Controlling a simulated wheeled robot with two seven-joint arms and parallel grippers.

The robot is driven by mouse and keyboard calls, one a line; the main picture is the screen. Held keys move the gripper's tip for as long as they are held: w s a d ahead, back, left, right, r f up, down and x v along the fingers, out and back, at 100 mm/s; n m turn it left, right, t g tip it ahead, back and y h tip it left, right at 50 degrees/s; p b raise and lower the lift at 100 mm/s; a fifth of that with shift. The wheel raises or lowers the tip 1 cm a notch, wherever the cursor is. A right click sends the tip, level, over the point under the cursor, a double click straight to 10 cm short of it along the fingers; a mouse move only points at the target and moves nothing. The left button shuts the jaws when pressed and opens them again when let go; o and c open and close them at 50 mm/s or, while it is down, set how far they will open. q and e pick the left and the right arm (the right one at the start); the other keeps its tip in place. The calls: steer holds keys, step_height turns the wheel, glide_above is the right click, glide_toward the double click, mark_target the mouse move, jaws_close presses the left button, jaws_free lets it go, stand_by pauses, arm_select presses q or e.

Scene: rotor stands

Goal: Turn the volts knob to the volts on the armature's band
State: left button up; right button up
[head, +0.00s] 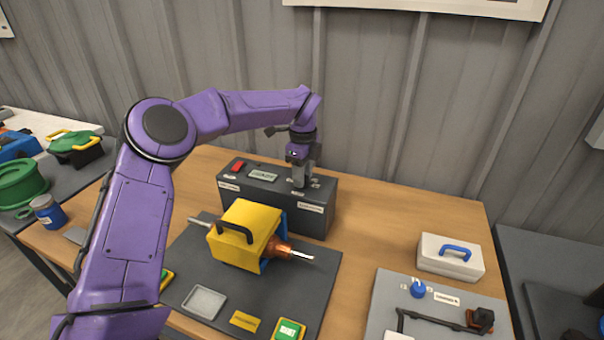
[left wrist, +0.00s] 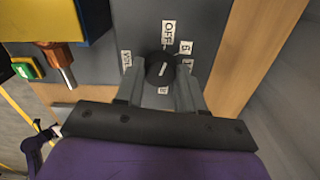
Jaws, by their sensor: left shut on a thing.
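The black volts knob (left wrist: 160,69) sits on the dark grey box, with white labels around it. One label (left wrist: 168,33) reads OFF; the others are too small to read surely. The knob's pale mark runs roughly along the line to OFF. My left gripper (head: 300,182) comes down from above on the right part of the box top; in the left wrist view its fingers (left wrist: 162,82) are shut on the knob's sides. The copper-coloured armature (head: 281,250) with its steel shaft sticks out of a yellow housing. Its band is not readable. My right gripper is not in view.
The dark box (head: 262,217) stands at the back of the wooden table, with a red switch (head: 238,165) on top. The yellow housing (head: 240,234) with a black handle stands in front on a dark mat (head: 190,253). A white case (head: 450,258) stands right.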

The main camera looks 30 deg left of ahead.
arm_select(q)
steer(key=m, duration=0.3)
steer(key=shift+m, duration=0.3)
steer(key=m+p, duration=0.1)
steer(key=m, duration=0.2)
steer(key=shift+m, duration=0.3)
steer(key=m+p, duration=0.1)
steer(key=m, duration=0.2)
steer(key=shift+r+m, duration=0.1)
steer(key=shift+m, duration=0.2)
steer(key=m+p, duration=0.2)
steer(key=m, duration=0.2)
steer(key=m+p, duration=0.1)
steer(key=m, duration=0.3)
steer(key=m+p, duration=0.2)
steer(key=m, duration=0.2)
steer(key=shift+m, duration=0.3)
steer(key=m+p, duration=0.1)
steer(key=m, duration=0.2)
steer(key=shift+m+p, duration=0.8)
steer(key=shift+m, duration=1.1)
